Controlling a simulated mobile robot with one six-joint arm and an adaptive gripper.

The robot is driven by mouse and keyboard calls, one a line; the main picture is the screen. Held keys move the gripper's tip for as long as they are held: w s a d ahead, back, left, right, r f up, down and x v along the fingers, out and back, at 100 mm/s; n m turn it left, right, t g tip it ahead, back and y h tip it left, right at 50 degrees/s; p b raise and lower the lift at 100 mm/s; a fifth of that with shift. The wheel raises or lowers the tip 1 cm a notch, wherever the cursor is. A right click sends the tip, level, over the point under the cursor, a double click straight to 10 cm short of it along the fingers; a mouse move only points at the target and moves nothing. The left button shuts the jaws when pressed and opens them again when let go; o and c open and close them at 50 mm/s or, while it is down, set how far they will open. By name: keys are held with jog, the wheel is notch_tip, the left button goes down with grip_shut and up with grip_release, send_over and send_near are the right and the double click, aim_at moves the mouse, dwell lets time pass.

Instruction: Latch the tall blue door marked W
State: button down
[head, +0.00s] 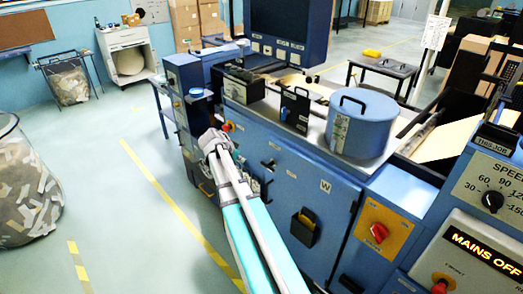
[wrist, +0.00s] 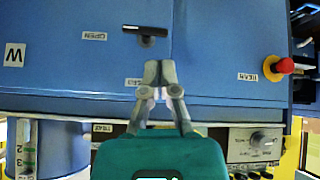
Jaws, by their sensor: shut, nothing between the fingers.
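The tall blue door marked W (head: 325,186) is on the front of the blue machine in the head view; its W side also shows turned over in the wrist view (wrist: 60,75). A black latch handle (wrist: 145,33) lies crosswise near the door's seam, in line with a label reading OPEN (wrist: 95,36). It also shows small in the head view (head: 268,163). A second label (wrist: 133,82) is too blurred to read. My gripper (wrist: 160,70) is shut and empty, apart from the handle in the picture. In the head view my gripper (head: 212,140) is left of the door.
A red button (wrist: 284,65) sits on the neighbouring panel. A black and yellow holder (head: 305,228) hangs on the door. A blue drum (head: 361,125) stands on the machine top. A wire bin of scraps (head: 22,185) stands left; the floor between is clear.

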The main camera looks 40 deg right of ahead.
jog(key=w+d+r+m+h+p, duration=0.1)
jog(key=d+r+m, duration=0.1)
jog(key=d+r, duration=0.1)
jog(key=shift+d+r, duration=0.35)
jog(key=shift+d, duration=0.55)
jog(key=shift+d+f, duration=0.1)
jog(key=shift+f, duration=0.05)
jog(key=b, duration=0.7)
send_over(270, 165)
jog(key=w+a, duration=0.3)
notch_tip(270, 165, down, 7)
jog(key=shift+d+f+b, duration=0.15)
jog(key=shift+f+b, duration=0.8)
jog(key=shift+d+f+b, duration=0.15)
jog(key=shift+f+b, duration=0.75)
